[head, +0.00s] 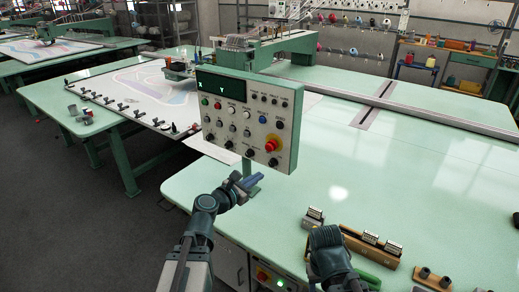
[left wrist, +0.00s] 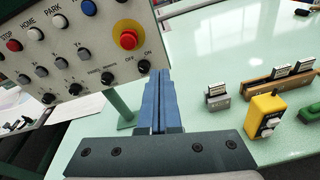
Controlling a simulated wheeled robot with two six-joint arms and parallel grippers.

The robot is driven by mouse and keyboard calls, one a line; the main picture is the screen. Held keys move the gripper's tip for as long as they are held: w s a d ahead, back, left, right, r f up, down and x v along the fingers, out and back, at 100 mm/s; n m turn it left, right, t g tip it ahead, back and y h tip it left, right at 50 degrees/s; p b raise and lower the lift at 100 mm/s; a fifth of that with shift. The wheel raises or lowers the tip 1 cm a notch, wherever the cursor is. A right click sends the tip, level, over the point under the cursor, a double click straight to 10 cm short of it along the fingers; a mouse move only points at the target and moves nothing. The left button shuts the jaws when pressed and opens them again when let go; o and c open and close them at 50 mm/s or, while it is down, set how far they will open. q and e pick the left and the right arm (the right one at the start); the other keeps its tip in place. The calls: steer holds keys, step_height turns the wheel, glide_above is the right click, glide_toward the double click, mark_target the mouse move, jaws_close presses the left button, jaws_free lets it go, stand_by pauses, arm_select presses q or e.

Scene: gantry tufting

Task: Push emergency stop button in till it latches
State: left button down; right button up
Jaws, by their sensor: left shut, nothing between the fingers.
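The emergency stop button (head: 271,144) is a red mushroom knob on a yellow ring at the lower right of the control panel (head: 222,121). It also shows in the left wrist view (left wrist: 128,40), above and left of my fingers. My left gripper (head: 256,181) is below the panel in the head view, apart from the button. Its blue fingers (left wrist: 160,98) are shut together with nothing between them. My right arm shows at the bottom of the head view, but its fingertips cannot be made out.
The panel stands on a green post (left wrist: 122,108) on the pale green table (head: 430,165). A wooden block with metal pieces (head: 371,243) lies at the near right, and a yellow box (left wrist: 266,115) shows in the wrist view. The table's middle is clear.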

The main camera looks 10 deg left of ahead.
arm_select(q)
steer(key=a+n, duration=0.1)
steer(key=a+r+n+t+y, duration=0.1)
steer(key=a, duration=0.1)
steer(key=a+r+n, duration=0.1)
steer(key=shift+w+a+r+n+t, duration=0.1)
steer(key=shift+w+a+n+t, duration=0.1)
steer(key=shift+n+t, duration=0.15)
arm_select(e)
steer(key=shift+s+a+r, duration=0.1)
steer(key=shift+a+r, duration=0.1)
steer(key=shift+r, duration=0.05)
